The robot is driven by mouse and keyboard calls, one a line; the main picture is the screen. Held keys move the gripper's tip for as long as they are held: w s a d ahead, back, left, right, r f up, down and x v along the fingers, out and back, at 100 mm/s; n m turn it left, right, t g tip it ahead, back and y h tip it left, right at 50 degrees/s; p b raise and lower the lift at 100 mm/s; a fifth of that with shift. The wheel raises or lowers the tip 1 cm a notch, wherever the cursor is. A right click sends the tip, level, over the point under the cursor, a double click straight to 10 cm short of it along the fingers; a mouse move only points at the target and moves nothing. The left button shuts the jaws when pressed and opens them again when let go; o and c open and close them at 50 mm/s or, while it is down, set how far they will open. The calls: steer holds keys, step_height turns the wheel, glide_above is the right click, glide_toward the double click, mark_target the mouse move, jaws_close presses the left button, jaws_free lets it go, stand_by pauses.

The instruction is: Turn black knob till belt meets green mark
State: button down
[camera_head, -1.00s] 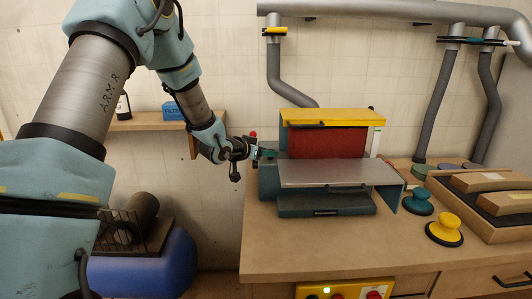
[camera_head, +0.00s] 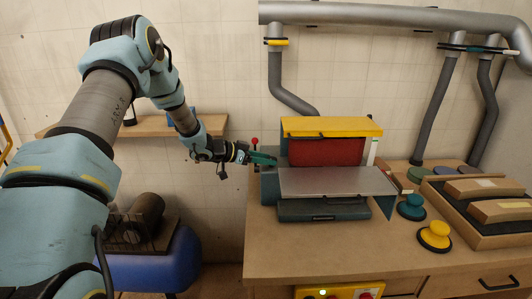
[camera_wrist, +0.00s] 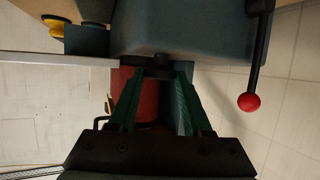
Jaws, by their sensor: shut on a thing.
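The belt sander stands on the bench with its red belt (camera_head: 326,152) under a yellow cover; the belt also shows in the wrist view (camera_wrist: 123,80). My gripper (camera_head: 275,162) reaches in from the left to the sander's left end. In the wrist view its two green fingers (camera_wrist: 158,75) are closed on the small black knob (camera_wrist: 158,71), which the fingertips partly hide. In the head view the knob is hidden behind the fingers. I cannot clearly make out the green mark.
A lever with a red ball (camera_wrist: 249,102) stands close beside my gripper. A grey metal table plate (camera_head: 335,181) lies before the belt. Teal (camera_head: 411,207) and yellow (camera_head: 435,235) knobbed discs are on the right of the bench. A blue tank (camera_head: 155,265) stands at lower left.

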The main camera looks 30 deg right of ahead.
steer(key=shift+w+m+g, duration=0.1)
steer(key=shift+m+g, duration=0.3)
steer(key=shift+g, duration=0.1)
steer(key=shift+c, duration=1.8)
jaws_free()
steer(key=b+v, duration=0.3)
steer(key=v, duration=0.7)
steer(key=shift+a, duration=0.35)
